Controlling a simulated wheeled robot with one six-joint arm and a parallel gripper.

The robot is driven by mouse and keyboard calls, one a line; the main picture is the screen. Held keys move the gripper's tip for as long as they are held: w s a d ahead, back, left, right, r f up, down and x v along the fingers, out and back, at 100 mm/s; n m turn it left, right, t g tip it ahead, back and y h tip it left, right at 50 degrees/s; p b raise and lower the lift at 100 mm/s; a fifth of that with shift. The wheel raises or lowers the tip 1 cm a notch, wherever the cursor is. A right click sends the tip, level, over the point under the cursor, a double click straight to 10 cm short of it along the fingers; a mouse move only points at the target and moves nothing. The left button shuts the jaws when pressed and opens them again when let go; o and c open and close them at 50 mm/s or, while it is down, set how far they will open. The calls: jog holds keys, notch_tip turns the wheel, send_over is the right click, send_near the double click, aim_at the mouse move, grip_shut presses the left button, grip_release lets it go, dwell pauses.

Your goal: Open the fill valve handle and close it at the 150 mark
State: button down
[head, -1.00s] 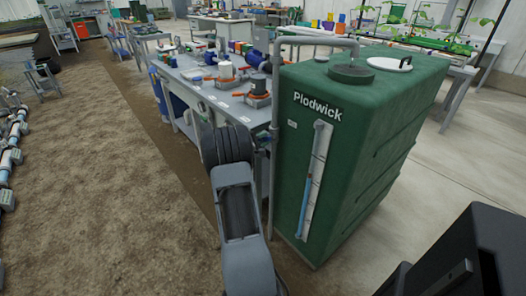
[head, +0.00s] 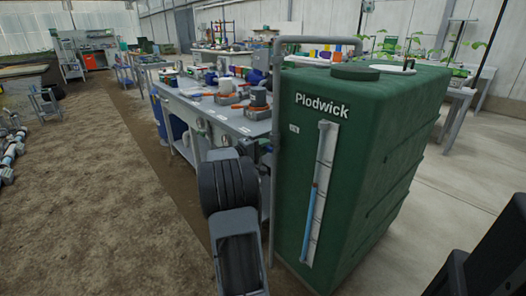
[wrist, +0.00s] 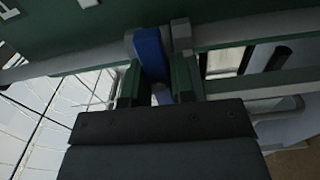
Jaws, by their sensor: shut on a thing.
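The green Plodwick tank (head: 375,150) stands right of centre in the head view. Its upright sight gauge (head: 327,145) shows a blue column (head: 313,205) reaching a little above half its height; the mark numbers are too small to read. In the wrist view a blue handle (wrist: 151,52) stands between the two fingers of my gripper (wrist: 156,88), beside a grey pipe fitting (wrist: 181,35). My gripper is shut on the blue handle.
A grey workbench (head: 245,125) with several valves and fittings stands left of the tank. A grey pipe (head: 277,150) runs up the tank's left edge and over its top. Bare soil floor (head: 100,190) lies free at left.

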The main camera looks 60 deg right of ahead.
dwell(0.3)
jog(key=c, duration=1)
grip_release()
jog(key=shift+c, duration=0.2)
jog(key=p+v, duration=0.2)
jog(key=v, duration=1.2)
jog(key=shift+r, duration=0.1)
jog(key=s+a+r+n+t+y+p, duration=0.1)
jog(key=s+a+r+t+y+p, duration=0.2)
jog(key=a, duration=0.9)
jog(key=s+a+r+n+t+y+p, duration=0.1)
jog(key=s+a+r+t+y+p, duration=0.2)
jog(key=a+r+y+p, duration=0.5)
jog(key=s+a+r+n+t+y+p, duration=0.2)
jog(key=a+r+y+p, duration=0.4)
jog(key=a+r+p, duration=0.5)
jog(key=s+a+t+p, duration=0.1)
jog(key=s+a+p, duration=0.1)
jog(key=a+p, duration=0.4)
jog(key=shift+r+p, duration=0.15)
jog(key=shift+p, duration=0.5)
